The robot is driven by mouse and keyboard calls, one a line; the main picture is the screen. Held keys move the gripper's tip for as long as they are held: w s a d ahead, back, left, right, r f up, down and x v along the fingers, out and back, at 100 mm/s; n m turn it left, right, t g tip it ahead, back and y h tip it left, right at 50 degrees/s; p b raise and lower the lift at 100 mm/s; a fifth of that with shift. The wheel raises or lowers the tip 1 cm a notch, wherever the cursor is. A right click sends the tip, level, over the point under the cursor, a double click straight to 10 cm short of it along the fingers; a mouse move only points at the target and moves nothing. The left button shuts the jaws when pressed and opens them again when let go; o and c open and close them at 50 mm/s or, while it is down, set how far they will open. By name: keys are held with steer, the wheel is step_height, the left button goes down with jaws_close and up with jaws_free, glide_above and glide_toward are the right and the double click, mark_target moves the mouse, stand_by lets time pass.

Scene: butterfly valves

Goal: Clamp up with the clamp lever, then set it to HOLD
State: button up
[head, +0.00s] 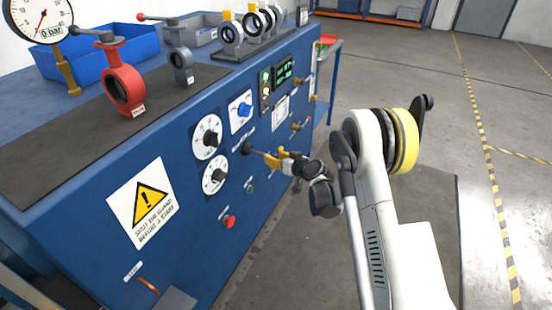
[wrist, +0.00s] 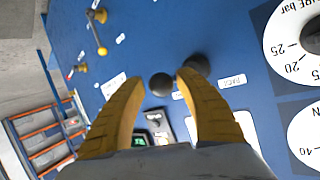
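The clamp lever sticks out from the blue panel in the head view, with a dark hub (head: 247,147) and a thin arm toward my gripper. My gripper (head: 272,157) is at the lever's outer end, its yellow fingers pointing at the panel. In the wrist view a dark ball knob (wrist: 160,85) lies between the two fingertips (wrist: 162,80), very close to both. Whether the fingers press on it is unclear. The dark hub (wrist: 200,66) is partly hidden behind the right finger. Small white labels (wrist: 231,81) stand beside the lever; their words are hard to read.
The panel carries two white dials (head: 207,137), a blue knob (head: 244,109), a green display (head: 283,72) and a red button (head: 230,222). A red valve (head: 124,88) and a grey valve (head: 180,62) stand on the bench top. The floor to the right is clear.

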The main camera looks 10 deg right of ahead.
steer(key=shift+o, duration=0.2)
steer(key=shift+s, duration=0.1)
steer(key=v, duration=1.2)
steer(key=shift+r, duration=0.15)
